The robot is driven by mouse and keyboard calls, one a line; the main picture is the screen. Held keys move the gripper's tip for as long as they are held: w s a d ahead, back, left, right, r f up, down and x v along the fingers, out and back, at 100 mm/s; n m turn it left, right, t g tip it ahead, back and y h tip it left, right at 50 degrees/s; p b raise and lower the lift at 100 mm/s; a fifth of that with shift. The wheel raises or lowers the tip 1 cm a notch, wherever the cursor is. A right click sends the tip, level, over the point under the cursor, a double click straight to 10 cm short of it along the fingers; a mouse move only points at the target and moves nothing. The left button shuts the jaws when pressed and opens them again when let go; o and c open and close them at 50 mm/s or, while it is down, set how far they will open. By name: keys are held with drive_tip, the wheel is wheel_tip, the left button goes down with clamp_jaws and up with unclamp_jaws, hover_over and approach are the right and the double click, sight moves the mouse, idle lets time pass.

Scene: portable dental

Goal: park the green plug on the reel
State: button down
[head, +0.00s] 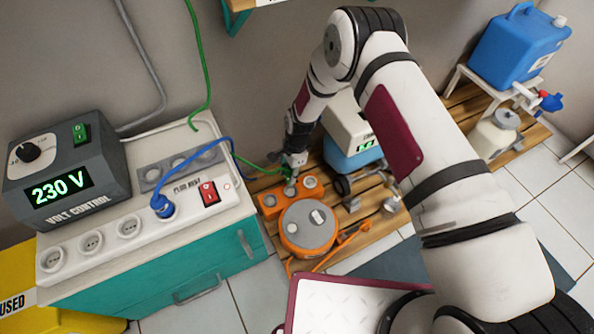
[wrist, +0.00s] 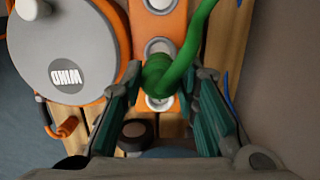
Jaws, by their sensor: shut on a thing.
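The green plug (wrist: 158,76) with its thick green cable is between the fingers of my gripper (wrist: 160,90) in the wrist view. My gripper is shut on it. The plug is over the lowest round socket (wrist: 160,103) of the orange reel's socket strip (wrist: 157,22); I cannot tell whether it is seated in it. In the head view my gripper (head: 292,168) reaches down at the back of the orange reel (head: 307,228). The green cable (head: 202,60) runs up the wall there. The reel's grey drum (wrist: 70,45) is left of the fingers in the wrist view.
A blue plug (head: 161,204) sits in the white power strip (head: 105,238) on the teal cabinet (head: 215,272). The volt control box (head: 65,170) reads 230 V. A blue-and-white machine (head: 350,140) stands right of my gripper on the wooden slats. A blue canister (head: 515,45) is at the far right.

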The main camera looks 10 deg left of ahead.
drive_tip(key=shift+f+b, duration=1.8)
drive_tip(key=shift+f, duration=1.1)
drive_tip(key=shift+f, duration=0.95)
drive_tip(key=c, duration=1.2)
unclamp_jaws()
drive_tip(key=r, duration=0.4)
drive_tip(key=d+r, duration=0.1)
drive_tip(key=r, duration=0.3)
drive_tip(key=w+r, duration=0.1)
drive_tip(key=r, duration=0.3)
drive_tip(key=shift+d, duration=0.2)
